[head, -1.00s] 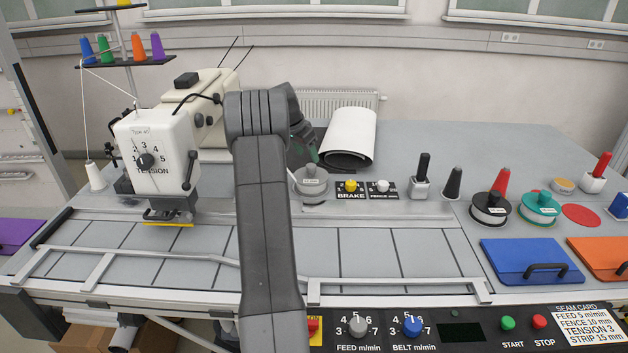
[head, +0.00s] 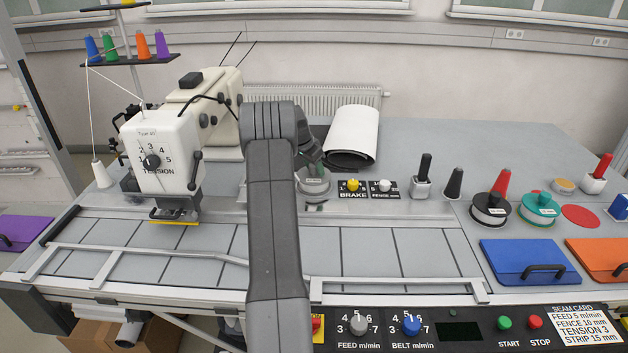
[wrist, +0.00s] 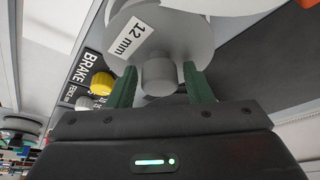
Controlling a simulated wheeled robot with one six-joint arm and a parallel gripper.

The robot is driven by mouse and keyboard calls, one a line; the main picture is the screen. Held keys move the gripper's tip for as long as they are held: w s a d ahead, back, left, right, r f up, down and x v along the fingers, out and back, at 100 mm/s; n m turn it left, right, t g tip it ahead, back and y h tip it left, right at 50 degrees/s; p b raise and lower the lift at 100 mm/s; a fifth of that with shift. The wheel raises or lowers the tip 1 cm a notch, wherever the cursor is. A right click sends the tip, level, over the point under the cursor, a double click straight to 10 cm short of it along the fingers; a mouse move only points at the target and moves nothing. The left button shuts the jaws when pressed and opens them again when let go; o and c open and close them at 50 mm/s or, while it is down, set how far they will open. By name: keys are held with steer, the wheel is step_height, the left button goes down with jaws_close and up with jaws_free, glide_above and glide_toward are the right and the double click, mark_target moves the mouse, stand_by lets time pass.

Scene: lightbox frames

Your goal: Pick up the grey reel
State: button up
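The grey reel (head: 314,189) stands on the table just right of my arm, with its top partly covered by my gripper. In the wrist view the reel (wrist: 185,35) carries a white "12 mm" label and a round grey knob. My gripper (head: 312,168) is down at the top of the reel. In the wrist view my gripper's (wrist: 160,86) two green fingers stand either side of the knob, with a narrow gap visible on each side. It is open and holds nothing.
The BRAKE plate with its yellow knob (head: 353,185) and the fence plate with a white knob (head: 385,186) sit close right of the reel. A white roll (head: 351,138) lies behind. The sewing machine (head: 160,155) stands left. Other reels, black (head: 490,209) and teal (head: 539,208), stand farther right.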

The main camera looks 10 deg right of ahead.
jaws_close()
steer(key=shift+r, duration=0.1)
